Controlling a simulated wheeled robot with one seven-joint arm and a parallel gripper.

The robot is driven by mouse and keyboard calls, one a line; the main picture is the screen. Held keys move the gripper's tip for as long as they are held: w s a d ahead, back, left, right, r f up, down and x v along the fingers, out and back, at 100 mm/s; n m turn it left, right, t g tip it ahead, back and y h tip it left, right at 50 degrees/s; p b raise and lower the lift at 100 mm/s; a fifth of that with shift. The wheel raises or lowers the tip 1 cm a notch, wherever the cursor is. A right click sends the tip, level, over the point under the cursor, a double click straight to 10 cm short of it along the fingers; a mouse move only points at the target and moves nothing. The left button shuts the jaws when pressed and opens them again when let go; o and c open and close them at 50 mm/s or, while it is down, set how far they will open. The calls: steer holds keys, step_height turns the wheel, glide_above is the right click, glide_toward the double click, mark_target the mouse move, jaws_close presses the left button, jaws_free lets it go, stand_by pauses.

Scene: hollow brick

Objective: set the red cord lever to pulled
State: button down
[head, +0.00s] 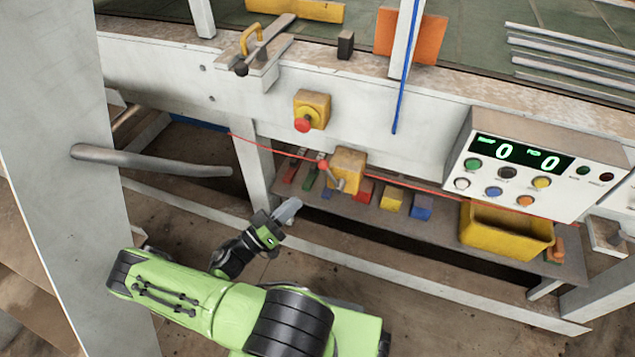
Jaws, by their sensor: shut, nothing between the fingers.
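The red cord (270,146) runs along the front of the white bench frame, past a yellow switch box (348,166). A small grey lever (337,184) is on the box's front, low down, and a red knob (323,164) is at its left. I cannot tell the lever's exact position. My gripper (292,208) is below and left of the box, apart from the lever and cord. Its grey fingers are together and hold nothing.
A yellow box with a red button (303,124) is above left. A control panel (530,165) showing two zeros is at the right, with a yellow bin (507,232) below it. A grey bar (150,160) juts out at the left. Coloured blocks (392,198) lie on the lower shelf.

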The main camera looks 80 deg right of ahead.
steer(key=x, duration=0.9)
steer(key=shift+b, duration=0.4)
